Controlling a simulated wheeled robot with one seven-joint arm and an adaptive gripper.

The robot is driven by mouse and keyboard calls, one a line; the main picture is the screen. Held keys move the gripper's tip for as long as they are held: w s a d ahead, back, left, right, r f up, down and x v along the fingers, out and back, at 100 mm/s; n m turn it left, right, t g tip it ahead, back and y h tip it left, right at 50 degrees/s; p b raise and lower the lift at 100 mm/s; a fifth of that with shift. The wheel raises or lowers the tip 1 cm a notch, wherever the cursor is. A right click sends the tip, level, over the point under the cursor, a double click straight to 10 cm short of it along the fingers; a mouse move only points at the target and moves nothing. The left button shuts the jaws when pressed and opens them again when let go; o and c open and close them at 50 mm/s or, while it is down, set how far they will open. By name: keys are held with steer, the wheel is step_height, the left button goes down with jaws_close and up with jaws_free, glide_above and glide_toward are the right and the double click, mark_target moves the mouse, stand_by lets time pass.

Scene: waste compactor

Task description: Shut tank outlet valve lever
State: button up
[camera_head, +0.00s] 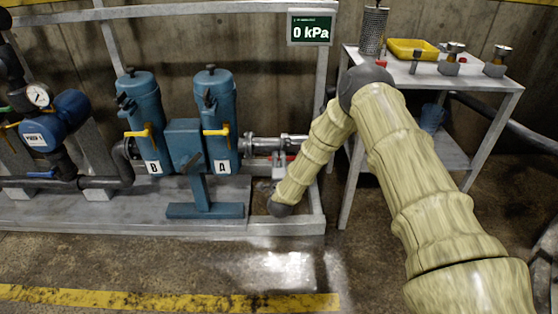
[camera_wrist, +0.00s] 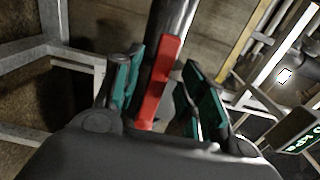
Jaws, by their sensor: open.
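In the wrist view, a red lever (camera_wrist: 158,85) lies lengthwise along a grey metal pipe (camera_wrist: 176,18). My gripper (camera_wrist: 163,64) is open, with one teal-padded finger on each side of the lever. Gaps show between the lever and both fingers, and the lever's near end runs down toward the palm. In the head view, the pipe (camera_head: 262,143) leaves the blue filter housing marked A (camera_head: 220,110) to the right. My forearm comes down beside it. The gripper and the lever are too small and partly hidden there to make out clearly.
Yellow levers (camera_head: 216,132) sit on housings A and B (camera_head: 146,115). A display (camera_head: 311,28) reads 0 kPa. A metal table (camera_head: 440,75) with a yellow tray (camera_head: 412,48) stands behind my arm. Frame posts flank the pipe. The floor in front is clear.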

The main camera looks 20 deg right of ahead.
steer(key=shift+x, duration=1.1)
steer(key=shift+c, duration=0.2)
jaws_close()
